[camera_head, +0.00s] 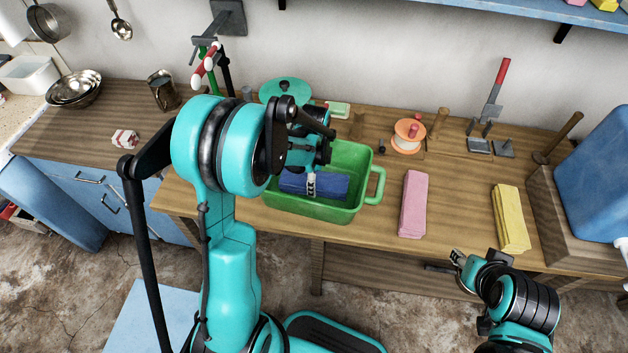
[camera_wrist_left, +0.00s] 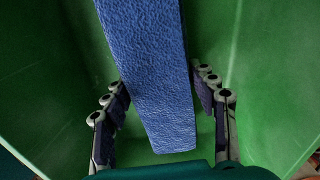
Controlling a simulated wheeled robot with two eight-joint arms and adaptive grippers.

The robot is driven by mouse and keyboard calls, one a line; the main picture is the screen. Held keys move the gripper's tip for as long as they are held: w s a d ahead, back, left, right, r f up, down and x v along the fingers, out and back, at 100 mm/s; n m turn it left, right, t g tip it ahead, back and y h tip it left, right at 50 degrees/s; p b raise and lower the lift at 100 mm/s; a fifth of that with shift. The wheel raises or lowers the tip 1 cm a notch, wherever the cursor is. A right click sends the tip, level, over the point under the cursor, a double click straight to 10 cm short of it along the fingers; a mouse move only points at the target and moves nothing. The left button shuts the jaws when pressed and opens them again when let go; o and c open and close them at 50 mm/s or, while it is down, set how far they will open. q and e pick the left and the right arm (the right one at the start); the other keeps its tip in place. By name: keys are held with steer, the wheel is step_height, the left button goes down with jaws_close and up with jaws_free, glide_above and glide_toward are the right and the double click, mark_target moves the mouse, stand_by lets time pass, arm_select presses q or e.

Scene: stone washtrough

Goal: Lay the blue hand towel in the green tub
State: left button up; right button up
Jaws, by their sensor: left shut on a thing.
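The green tub (camera_head: 372,187) stands on the wooden counter, and its green walls fill the left wrist view (camera_wrist_left: 265,75). The blue hand towel (camera_head: 330,187), folded into a long strip, is inside the tub, low between the walls. It also shows in the left wrist view (camera_wrist_left: 150,65), running between the fingers. My left gripper (camera_head: 311,184) reaches down into the tub and is shut on the towel; whether the towel touches the tub's floor is unclear. My right gripper (camera_head: 458,258) is in front of the counter, away from the tub; its finger opening is too small to judge.
A pink folded towel (camera_head: 413,205) and a yellow one (camera_head: 511,218) lie right of the tub. An orange-and-white spool (camera_head: 407,136) stands behind. A large blue container (camera_head: 597,175) fills the right end. A teal round object (camera_head: 284,90) is behind the tub. Counter between tub and pink towel is clear.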

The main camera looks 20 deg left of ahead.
arm_select(q)
steer(key=shift+f, duration=0.2)
steer(key=o, duration=1.3)
steer(key=shift+r, duration=0.1)
